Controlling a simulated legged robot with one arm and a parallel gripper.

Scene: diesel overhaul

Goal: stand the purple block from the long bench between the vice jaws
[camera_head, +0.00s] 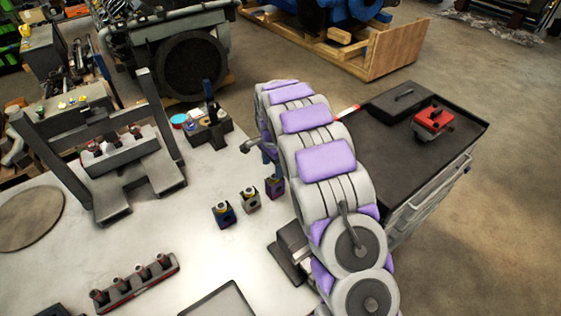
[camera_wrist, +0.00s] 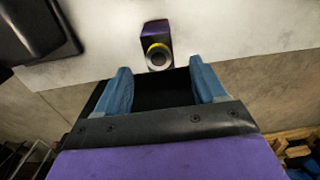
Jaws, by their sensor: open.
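The purple block (camera_head: 275,187) stands on the long bench (camera_head: 215,262), at the right end of a short row of small blocks. In the wrist view the purple block (camera_wrist: 152,32) shows a yellow ring and a round grey piece on it. My gripper (camera_wrist: 159,68) is open and empty, its two blue fingers pointing toward the block with a gap before it. In the head view my gripper (camera_head: 260,150) is just above and left of the block. A dark grey fixture (camera_head: 287,262), possibly the vice, is partly hidden behind my arm; its jaws cannot be made out.
A rack of cylinders (camera_head: 137,283) and a grey press frame (camera_head: 125,160) stand on the bench. A black-topped cart (camera_head: 385,125) is to the right.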

